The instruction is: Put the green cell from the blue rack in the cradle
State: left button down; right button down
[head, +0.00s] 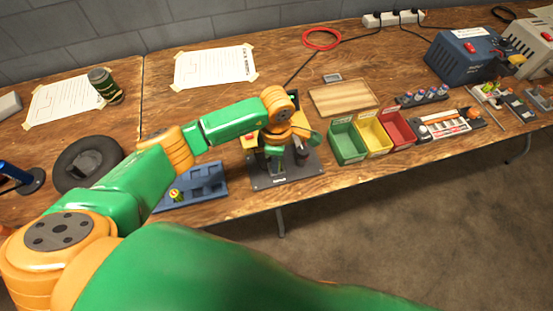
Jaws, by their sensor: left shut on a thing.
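The blue rack (208,187) stands near the table's front edge, left of the cradle. A small yellow-green cell (177,195) shows at the rack's front left; its other slots look empty. The cradle (285,178) has a dark base plate with upright parts, partly hidden by my arm. My left gripper (277,159) reaches down over the cradle, shut on what looks like the green cell. The held cell is mostly hidden by the hand, and I cannot tell whether it touches the cradle. My right gripper is not in view.
Green (347,144), yellow (374,135) and red (398,129) bins stand right of the cradle. A wooden tray (343,97) lies behind them. A black round object (72,169) lies left of the rack. A dark green can (105,86) stands on paper at the back left.

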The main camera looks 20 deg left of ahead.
pick_arm(q)
jog(key=c, duration=0.6)
grip_release()
jog(key=shift+r, duration=0.1)
jog(key=shift+r+p, duration=2.65)
jog(key=shift+r, duration=0.8)
jog(key=shift+f, duration=0.1)
